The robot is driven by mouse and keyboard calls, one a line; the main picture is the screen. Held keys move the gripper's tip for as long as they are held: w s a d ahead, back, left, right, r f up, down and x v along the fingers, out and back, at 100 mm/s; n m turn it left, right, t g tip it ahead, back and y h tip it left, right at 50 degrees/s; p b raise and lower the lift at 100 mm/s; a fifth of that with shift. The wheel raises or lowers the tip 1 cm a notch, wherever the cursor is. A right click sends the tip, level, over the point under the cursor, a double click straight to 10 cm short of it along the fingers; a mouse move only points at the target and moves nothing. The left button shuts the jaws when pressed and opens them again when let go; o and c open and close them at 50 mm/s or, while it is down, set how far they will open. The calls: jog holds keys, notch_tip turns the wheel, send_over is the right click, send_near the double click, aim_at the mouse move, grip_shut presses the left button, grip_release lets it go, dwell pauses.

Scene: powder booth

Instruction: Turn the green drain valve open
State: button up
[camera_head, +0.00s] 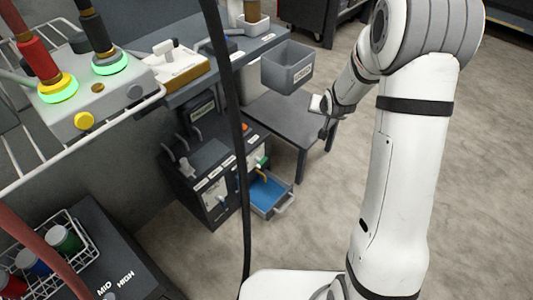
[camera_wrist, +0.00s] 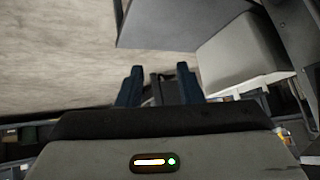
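A small green part (camera_head: 258,162), which looks like the green drain valve, sits on the front of a dark cabinet (camera_head: 222,196), above an open blue-grey drawer. It is too small to tell how its handle is turned. An orange part (camera_head: 263,174) is just below it. The valve cannot be made out in the wrist view.
The drawer (camera_head: 282,210) sticks out at the cabinet's foot. A dark table (camera_head: 300,121) and a grey labelled bin (camera_head: 288,70) lie between my gripper and the bench. A black hose (camera_head: 238,140) hangs across the head view. The floor at right is clear.

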jog(key=w+a+f+t+y, duration=0.2)
jog(key=w+a+f+y, duration=0.15)
jog(key=w+f, duration=0.45)
jog(key=m+y, duration=0.4)
jog(key=y, duration=0.6)
send_near(263, 161)
jog(key=w+a+f, duration=0.1)
jog(key=w+a, duration=0.1)
jog(key=a, duration=0.1)
jog(key=shift+t, duration=0.4)
jog(key=b+x, duration=0.1)
jog(key=x, duration=0.5)
jog(key=shift+w+a, duration=0.15)
jog(key=shift+a, duration=0.1)
